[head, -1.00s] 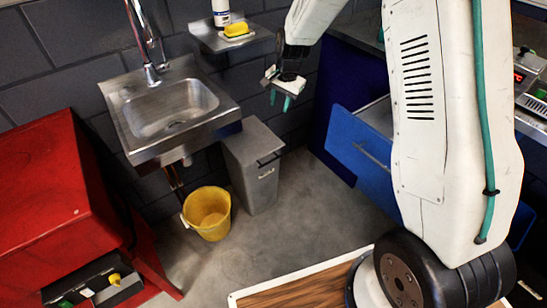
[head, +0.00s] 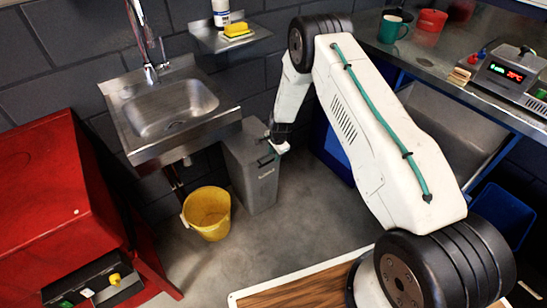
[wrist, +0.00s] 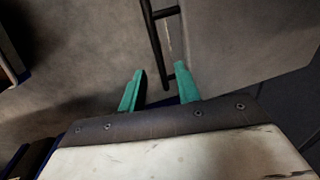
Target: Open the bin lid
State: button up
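The grey bin (head: 254,180) stands on the floor beside the sink, with its lid (head: 244,140) down. A dark bar handle (head: 266,159) shows at its upper front edge, and the same bar (wrist: 157,35) shows in the wrist view. My gripper (head: 272,148) is at the bin's upper right side, close to the handle. In the wrist view its two green fingers (wrist: 160,76) are apart, with the handle's near end between or just beyond the tips. I cannot tell whether they touch the bar.
A yellow bucket (head: 207,213) stands left of the bin, and the steel sink (head: 172,107) hangs above and to the left. A red cabinet (head: 50,200) is at the far left. A steel worktop (head: 440,70) is at the right. The floor before the bin is clear.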

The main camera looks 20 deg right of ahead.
jog(key=f, duration=0.3)
jog(key=shift+w+a, duration=0.1)
jog(key=shift+w, duration=0.2)
jog(key=shift+r, duration=0.1)
grip_shut()
jog(key=shift+r, duration=0.1)
